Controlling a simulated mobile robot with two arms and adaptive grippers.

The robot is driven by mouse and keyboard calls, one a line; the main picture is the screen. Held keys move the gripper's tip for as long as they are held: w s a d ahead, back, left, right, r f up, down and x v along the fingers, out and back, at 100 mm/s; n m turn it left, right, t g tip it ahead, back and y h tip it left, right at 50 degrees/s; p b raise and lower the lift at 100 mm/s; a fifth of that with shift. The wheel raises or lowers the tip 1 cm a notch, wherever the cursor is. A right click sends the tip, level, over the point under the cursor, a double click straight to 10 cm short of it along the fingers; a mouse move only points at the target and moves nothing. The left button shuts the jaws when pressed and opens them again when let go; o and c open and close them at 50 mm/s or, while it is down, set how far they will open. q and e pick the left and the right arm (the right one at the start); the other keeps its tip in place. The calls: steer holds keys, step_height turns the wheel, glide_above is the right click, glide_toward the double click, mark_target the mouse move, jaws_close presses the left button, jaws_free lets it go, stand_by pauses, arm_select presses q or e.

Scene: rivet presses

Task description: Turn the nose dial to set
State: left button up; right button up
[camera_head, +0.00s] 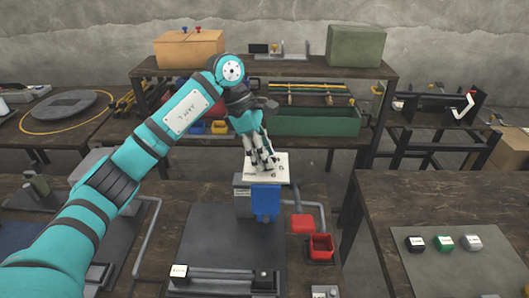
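My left gripper (263,164) reaches in from the left on the teal arm and points down at a white-topped press unit (267,175). Its fingertips are at or just above the white top; I cannot tell whether they touch it. The fingers look close together, but whether they are shut on anything is too small to tell. Small dark marks or knobs show on the white top beside the fingers. The nose dial cannot be made out clearly, and the gripper may hide it. A blue block (266,202) is on the unit's front. My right gripper is not in view.
A shelf with a green bin (312,122) stands behind. The right bench (475,195) holds black, green and grey blocks.

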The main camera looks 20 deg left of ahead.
arm_select(q)
steer(key=c, duration=0.5)
steer(key=shift+c, duration=0.2)
steer(key=n+t+b, duration=0.1)
steer(key=n+b, duration=0.1)
steer(key=n, duration=0.1)
steer(key=shift+f+n+b, duration=0.15)
steer(key=shift+n+b, duration=0.15)
steer(key=n+t+b, duration=0.1)
steer(key=n, duration=0.1)
steer(key=n+t+y+b, duration=0.1)
steer(key=n+b, duration=0.1)
steer(key=n, duration=0.1)
steer(key=shift+s+d+y, duration=0.1)
steer(key=shift+s+y, duration=0.05)
steer(key=shift+y, duration=0.15)
steer(key=n+y+b, duration=0.1)
steer(key=n, duration=0.2)
steer(key=n+t+y+b, duration=0.1)
steer(key=n+b, duration=0.1)
steer(key=n, duration=0.1)
steer(key=shift+d+n+b, duration=0.1)
steer(key=shift+n+b, duration=0.2)
steer(key=shift+n, duration=0.1)
steer(key=shift+d+n+y+b, duration=0.1)
steer(key=shift+n+y+b, duration=0.9)
steer(key=shift+n, duration=1.3)
steer(key=shift+r, duration=0.2)
